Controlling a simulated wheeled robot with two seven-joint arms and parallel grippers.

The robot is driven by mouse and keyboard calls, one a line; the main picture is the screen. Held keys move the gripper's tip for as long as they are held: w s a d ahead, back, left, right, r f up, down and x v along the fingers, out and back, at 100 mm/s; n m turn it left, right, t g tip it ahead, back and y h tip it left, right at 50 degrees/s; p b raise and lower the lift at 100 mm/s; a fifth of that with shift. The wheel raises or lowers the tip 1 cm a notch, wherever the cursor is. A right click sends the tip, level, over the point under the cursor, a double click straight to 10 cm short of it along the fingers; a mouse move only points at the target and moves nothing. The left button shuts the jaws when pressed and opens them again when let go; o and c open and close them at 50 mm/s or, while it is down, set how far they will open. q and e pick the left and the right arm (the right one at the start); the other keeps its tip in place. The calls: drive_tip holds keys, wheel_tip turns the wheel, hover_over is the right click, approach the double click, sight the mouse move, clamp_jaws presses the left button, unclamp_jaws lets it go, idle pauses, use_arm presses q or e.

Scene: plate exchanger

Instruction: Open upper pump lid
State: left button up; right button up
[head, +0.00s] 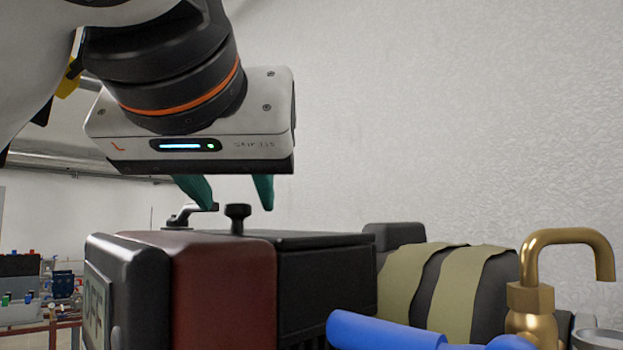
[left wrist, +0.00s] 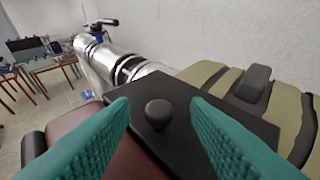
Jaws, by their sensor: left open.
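The pump's upper lid (head: 318,239) is a flat black panel on top of a box with a dark red middle section (head: 222,290). A small black knob (head: 237,217) stands upright on the lid. My left gripper (head: 232,196) is above the lid, pointing down, with its green fingers apart. In the left wrist view the black lid (left wrist: 186,120) lies flat, and its knob (left wrist: 158,113) shows between the two open fingertips, which do not appear to touch it. My right gripper is not in view.
A blue pipe or handle (head: 385,331) and a brass tap (head: 538,290) stand at the right. An olive-striped dark body (head: 455,285) is beside the box. A silver pipe with a dark handle (left wrist: 110,62) lies behind. A cluttered table (left wrist: 35,65) is far left.

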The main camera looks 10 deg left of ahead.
use_arm(q)
drive_tip(key=shift+w+a+f, duration=0.1)
drive_tip(key=shift+w+f, duration=0.05)
drive_tip(key=shift+w, duration=0.1)
drive_tip(key=shift+w+f, duration=0.1)
drive_tip(key=shift+w, duration=0.1)
drive_tip(key=c, duration=0.8)
clamp_jaws()
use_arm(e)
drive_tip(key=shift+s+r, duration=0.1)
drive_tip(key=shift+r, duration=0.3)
use_arm(q)
drive_tip(key=shift+p, duration=0.3)
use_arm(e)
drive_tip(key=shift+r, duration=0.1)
